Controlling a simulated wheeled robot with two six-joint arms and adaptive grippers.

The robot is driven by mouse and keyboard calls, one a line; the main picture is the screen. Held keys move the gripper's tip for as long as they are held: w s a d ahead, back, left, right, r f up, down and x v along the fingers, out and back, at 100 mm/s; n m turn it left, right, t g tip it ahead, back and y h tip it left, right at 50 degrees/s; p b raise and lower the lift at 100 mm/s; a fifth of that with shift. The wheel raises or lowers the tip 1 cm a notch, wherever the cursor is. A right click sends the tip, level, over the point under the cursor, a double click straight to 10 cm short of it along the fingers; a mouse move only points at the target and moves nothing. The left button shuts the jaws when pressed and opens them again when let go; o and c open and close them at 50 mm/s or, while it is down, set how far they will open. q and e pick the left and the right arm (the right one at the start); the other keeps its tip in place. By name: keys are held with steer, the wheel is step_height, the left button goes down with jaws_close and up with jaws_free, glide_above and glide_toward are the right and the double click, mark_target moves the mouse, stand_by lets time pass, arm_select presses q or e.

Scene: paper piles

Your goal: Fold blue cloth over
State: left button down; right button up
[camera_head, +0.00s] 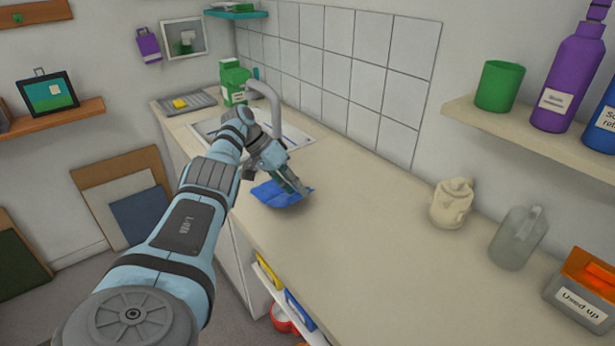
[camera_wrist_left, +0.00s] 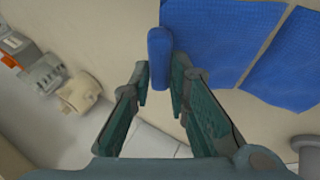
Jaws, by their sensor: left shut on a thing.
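The blue cloth (camera_head: 272,196) lies on the beige counter in front of the sink, close to the counter's front edge. My left gripper (camera_head: 299,187) reaches down over the cloth's right side. In the left wrist view, my left gripper (camera_wrist_left: 160,84) is shut on a raised, rounded edge of the blue cloth (camera_wrist_left: 215,40). There the cloth shows as two blue areas with a strip of counter between them. In the head view, my arm and gripper hide part of the cloth. My right gripper is not in view.
The sink (camera_head: 298,137) and its tap (camera_head: 265,92) are behind my left arm. The counter between cloth and jugs is clear.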

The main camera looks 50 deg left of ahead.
arm_select(q)
steer(key=c, duration=1.8)
jaws_free()
